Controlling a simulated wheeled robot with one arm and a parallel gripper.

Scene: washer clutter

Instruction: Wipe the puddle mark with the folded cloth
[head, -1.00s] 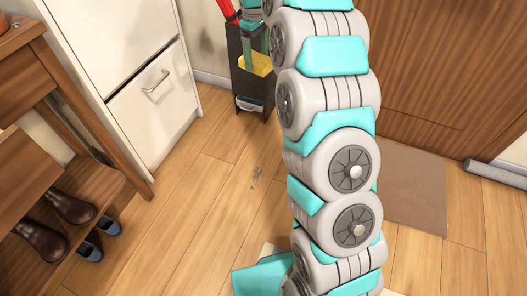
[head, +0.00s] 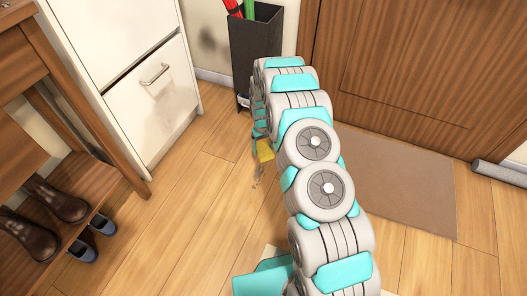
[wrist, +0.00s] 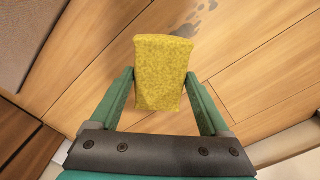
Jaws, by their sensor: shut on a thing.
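My gripper (wrist: 160,78) is shut on the yellow folded cloth (wrist: 162,88), which sits between its two green fingers. In the head view the cloth (head: 264,151) shows just left of my arm, in front of the dark stand. The puddle mark is a patch of grey splotches on the wooden floor (head: 257,173), just below the cloth in the head view. In the wrist view the mark (wrist: 198,22) lies beyond the cloth's far edge, slightly right. I cannot tell whether the cloth touches the floor. My arm hides most of the gripper in the head view.
A dark umbrella stand (head: 255,48) stands by the wall behind my gripper. A white cabinet (head: 135,85) and a wooden shoe bench (head: 85,190) with boots (head: 58,205) are at left. A brown mat (head: 400,190) lies before the wooden door (head: 420,75). Floor left of the mark is clear.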

